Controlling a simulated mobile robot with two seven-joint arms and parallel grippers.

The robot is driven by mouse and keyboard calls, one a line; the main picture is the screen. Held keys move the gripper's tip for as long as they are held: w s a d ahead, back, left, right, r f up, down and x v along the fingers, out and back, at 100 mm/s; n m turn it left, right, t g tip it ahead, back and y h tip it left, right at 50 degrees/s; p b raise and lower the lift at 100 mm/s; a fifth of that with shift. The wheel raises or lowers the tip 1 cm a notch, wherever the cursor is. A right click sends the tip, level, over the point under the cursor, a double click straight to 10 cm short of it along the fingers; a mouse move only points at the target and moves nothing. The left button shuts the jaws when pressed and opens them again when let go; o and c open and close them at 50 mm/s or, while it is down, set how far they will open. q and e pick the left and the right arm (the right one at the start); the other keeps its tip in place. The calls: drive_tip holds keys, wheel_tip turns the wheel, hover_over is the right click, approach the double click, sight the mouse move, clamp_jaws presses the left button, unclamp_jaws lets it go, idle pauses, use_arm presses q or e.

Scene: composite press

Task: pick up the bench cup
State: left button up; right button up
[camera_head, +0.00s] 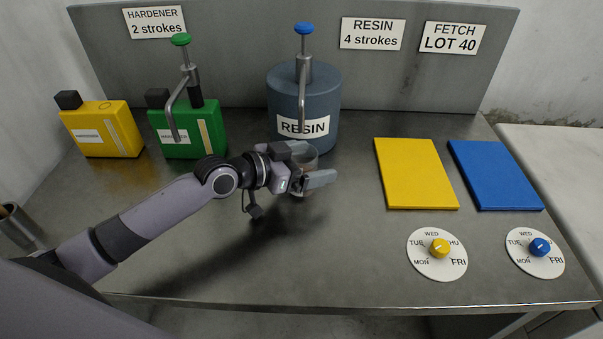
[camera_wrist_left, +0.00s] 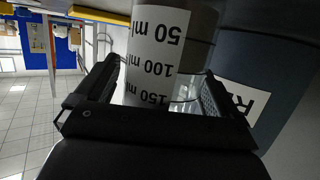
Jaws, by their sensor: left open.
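The bench cup (camera_head: 306,158) is a clear, greyish cup on the metal bench in front of the resin drum. In the left wrist view the cup (camera_wrist_left: 163,45) shows a white scale with 50, 100 and 150 ml marks, upside down in the picture. My left gripper (camera_head: 314,167) is open, with its fingers on either side of the cup. One finger hides part of the cup in the head view. I cannot tell whether the fingers touch it. My right gripper is not in view.
The blue-grey resin drum (camera_head: 272,97) with its pump stands close behind the cup. A green can (camera_head: 190,147) with a pump and a yellow hardener can (camera_head: 118,143) stand left. Yellow (camera_head: 415,172) and blue (camera_head: 495,174) boards and two day dials lie right. The front middle is clear.

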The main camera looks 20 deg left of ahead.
sight(309, 148)
use_arm(q)
drive_tip(key=c, duration=1.1)
drive_tip(key=shift+r, duration=0.1)
drive_tip(key=shift+r, duration=0.5)
wheel_tip(309, 148, up, 2)
drive_tip(key=shift+r, duration=0.25)
drive_tip(key=shift+s+a+b, duration=0.3)
drive_tip(key=shift+s+a, duration=1.65)
drive_tip(key=shift+s, duration=0.35)
drive_tip(key=shift+s+a+b, duration=0.3)
drive_tip(key=shift+s+a, duration=1.6)
drive_tip(key=shift+s, duration=0.4)
drive_tip(key=shift+s+a+b, duration=0.3)
drive_tip(key=shift+s+a, duration=1.65)
drive_tip(key=shift+s, duration=0.35)
